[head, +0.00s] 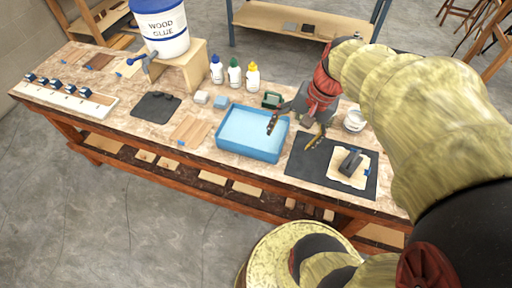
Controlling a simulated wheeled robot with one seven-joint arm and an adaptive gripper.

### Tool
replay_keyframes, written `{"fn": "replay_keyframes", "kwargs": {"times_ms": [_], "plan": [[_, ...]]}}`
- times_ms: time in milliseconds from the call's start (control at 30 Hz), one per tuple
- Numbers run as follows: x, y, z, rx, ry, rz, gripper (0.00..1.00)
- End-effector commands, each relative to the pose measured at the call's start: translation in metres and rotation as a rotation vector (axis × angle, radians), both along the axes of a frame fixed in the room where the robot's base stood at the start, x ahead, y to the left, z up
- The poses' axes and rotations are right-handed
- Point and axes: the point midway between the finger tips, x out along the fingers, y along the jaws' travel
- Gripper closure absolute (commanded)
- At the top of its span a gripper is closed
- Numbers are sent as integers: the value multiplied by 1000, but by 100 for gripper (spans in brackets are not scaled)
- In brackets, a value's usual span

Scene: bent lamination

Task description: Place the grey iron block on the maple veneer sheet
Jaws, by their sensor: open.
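A dark grey iron block (350,160) sits on a pale cream sheet, seemingly the maple veneer sheet (338,172). The sheet lies on a dark mat (307,165) at the right part of the workbench. Blue bits show at the sheet's right side. My gripper (292,134) is open and empty, with its two fingers apart. It is left of the block and clear of it, in front of the blue tray's right end and the mat's left end. Its exact height above the bench cannot be told.
A blue tray (222,141) stands left of the mat. A white cup (354,121) stands behind it. Glue bottles (235,74), a wood glue bucket (161,27) on a wooden stand (203,53), wood strips (191,130) and a clamp rack (67,97) occupy the bench's left and back.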

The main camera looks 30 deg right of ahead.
Motion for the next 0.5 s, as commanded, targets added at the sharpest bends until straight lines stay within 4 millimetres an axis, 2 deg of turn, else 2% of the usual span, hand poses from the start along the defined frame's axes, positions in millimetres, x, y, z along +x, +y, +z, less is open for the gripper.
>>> {"fn": "replay_keyframes", "kwargs": {"times_ms": [33,200,400,500], "plan": [[0,18,9,-54,-29,94,23],[-7,65,31,-219,-131,375,23],[-19,107,53,-381,-268,663,23],[-25,120,60,-435,-323,760,23]]}}
